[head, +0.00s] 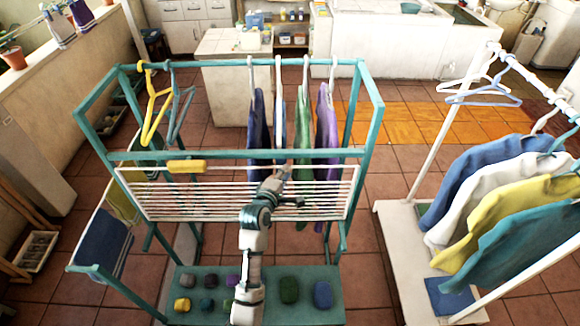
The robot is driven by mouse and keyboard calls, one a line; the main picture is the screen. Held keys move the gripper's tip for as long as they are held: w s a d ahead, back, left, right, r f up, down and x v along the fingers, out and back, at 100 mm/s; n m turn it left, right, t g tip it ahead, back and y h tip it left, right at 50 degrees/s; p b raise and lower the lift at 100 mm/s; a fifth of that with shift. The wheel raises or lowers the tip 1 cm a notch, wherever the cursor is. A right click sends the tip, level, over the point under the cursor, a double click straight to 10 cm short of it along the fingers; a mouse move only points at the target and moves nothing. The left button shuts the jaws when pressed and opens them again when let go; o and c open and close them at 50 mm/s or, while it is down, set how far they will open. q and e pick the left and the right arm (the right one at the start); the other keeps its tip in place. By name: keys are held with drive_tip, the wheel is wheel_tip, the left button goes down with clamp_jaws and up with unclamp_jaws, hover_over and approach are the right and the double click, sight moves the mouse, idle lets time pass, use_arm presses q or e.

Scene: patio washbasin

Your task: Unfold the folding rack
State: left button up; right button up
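The folding rack (170,201) is a panel of long white bars on the front of a teal frame. It slopes below the frame's front crossbar, and a yellow handle (187,166) sits at its top edge, left of centre. My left gripper (284,180) is over the right half of the rack, near its top edge and to the right of the yellow handle. The gripper is small and dark here, so I cannot tell whether its fingers are open or touch the bars. My arm hides some bars. My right gripper is out of view.
The teal frame (371,100) holds yellow and blue hangers and several garments behind the rack. Its base shelf (215,316) carries several coloured stones. A white clothes stand (398,222) with garments is at right. Tiled floor (360,292) lies between them.

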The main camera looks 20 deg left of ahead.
use_arm(q)
drive_tip(key=x, duration=0.4)
drive_tip(key=shift+a, duration=0.1)
drive_tip(key=shift+f, duration=0.1)
clamp_jaws()
